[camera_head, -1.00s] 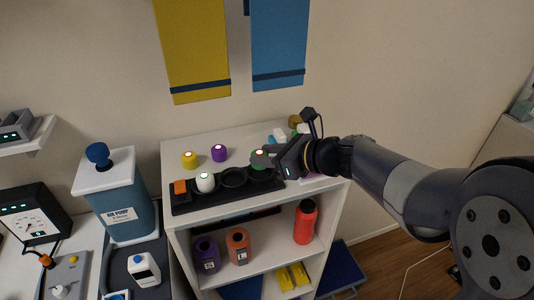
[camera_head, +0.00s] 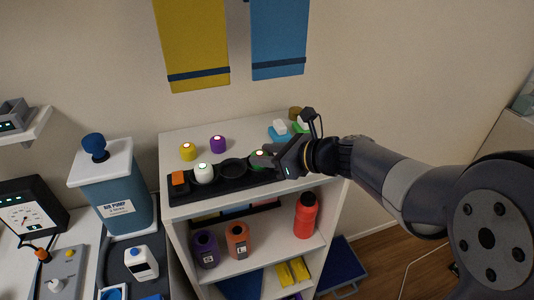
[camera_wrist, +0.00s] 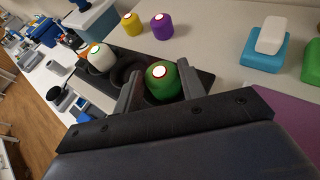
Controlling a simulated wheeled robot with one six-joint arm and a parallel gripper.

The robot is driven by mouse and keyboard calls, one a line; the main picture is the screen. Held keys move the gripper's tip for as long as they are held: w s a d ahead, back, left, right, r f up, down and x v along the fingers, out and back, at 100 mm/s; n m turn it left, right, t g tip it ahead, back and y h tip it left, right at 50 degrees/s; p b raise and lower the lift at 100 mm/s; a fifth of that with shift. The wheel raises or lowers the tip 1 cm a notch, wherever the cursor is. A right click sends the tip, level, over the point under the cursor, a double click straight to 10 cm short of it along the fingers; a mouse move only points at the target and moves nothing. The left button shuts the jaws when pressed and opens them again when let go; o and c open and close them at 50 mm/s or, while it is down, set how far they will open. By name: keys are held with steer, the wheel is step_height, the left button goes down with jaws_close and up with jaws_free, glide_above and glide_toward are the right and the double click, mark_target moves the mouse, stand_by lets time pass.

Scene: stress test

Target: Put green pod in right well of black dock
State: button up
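The black dock (camera_head: 208,193) lies along the front of the white shelf top, with an orange block at its left end. A white pod (camera_head: 203,173) sits in its left well; the middle well (camera_head: 233,169) is empty. The green pod (camera_wrist: 165,86), with a lit red-ringed top, stands upright at the right well. How deeply it is seated is hard to tell. My gripper (camera_wrist: 160,82) has a finger on each side of the green pod; a gap shows at the left finger, and the right finger is close to or touching it. The fingers look open.
A yellow pod (camera_head: 188,152) and a purple pod (camera_head: 218,144) stand behind the dock. Blue (camera_wrist: 265,56) and green blocks with white tops stand at the right rear. A red bottle (camera_head: 305,217) and canisters are on the shelf below.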

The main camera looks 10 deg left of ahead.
steer(key=o, duration=0.5)
steer(key=shift+c, duration=0.2)
steer(key=b+v, duration=0.1)
steer(key=v, duration=1)
steer(key=shift+a+f, duration=0.1)
steer(key=shift+a, duration=0.05)
steer(key=p+x, duration=0.1)
steer(key=x, duration=0.9)
steer(key=shift+w+a+f, duration=0.1)
steer(key=shift+a+f, duration=0.05)
steer(key=shift+a, duration=0.2)
steer(key=shift+w+r+p, duration=0.15)
steer(key=shift+r+p, duration=0.45)
steer(key=shift+r, duration=0.1)
steer(key=shift+r+p, duration=0.55)
steer(key=shift+r, duration=0.25)
